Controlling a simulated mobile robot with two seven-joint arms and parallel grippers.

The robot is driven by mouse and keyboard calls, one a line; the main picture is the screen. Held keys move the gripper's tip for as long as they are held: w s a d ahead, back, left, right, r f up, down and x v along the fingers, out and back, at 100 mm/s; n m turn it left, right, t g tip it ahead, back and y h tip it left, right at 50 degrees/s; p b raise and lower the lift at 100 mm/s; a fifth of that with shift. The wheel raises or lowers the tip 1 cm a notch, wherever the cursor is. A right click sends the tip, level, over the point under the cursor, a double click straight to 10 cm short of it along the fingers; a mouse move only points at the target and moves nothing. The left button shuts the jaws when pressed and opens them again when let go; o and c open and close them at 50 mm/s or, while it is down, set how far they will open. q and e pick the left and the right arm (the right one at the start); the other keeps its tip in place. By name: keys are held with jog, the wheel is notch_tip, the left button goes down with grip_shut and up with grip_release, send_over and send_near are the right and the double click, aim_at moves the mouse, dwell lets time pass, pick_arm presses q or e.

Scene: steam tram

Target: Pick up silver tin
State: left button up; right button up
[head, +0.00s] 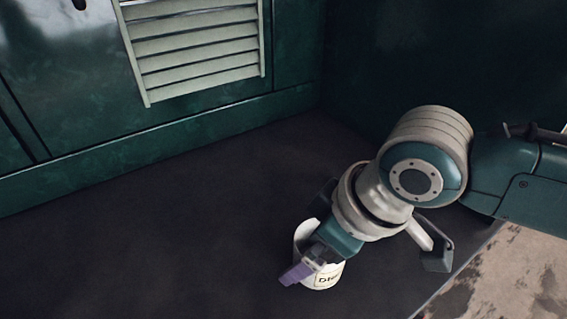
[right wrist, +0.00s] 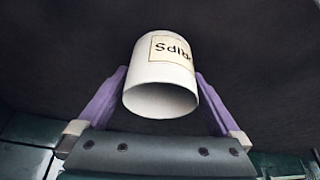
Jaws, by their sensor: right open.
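A pale, whitish cylindrical tin (head: 329,271) with a cream label bearing dark lettering stands on the dark floor, low in the head view. My right gripper (head: 297,271) is over it, with one purple finger showing in front of the tin's left side; the other finger is hidden. In the right wrist view the tin (right wrist: 160,72) sits between the two purple fingers of the right gripper (right wrist: 162,78), its round end facing the camera. The jaws are open; I cannot tell whether either finger touches the tin. My left gripper is not in view.
A green panelled wall (head: 70,85) with a pale louvred vent (head: 195,48) runs along the back. Another dark wall (head: 400,55) closes the right side. The dark floor (head: 160,240) left of the tin is clear. A worn, lighter surface (head: 505,275) begins at the lower right.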

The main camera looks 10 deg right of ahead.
jog(key=c, duration=1.3)
jog(key=shift+r, duration=0.1)
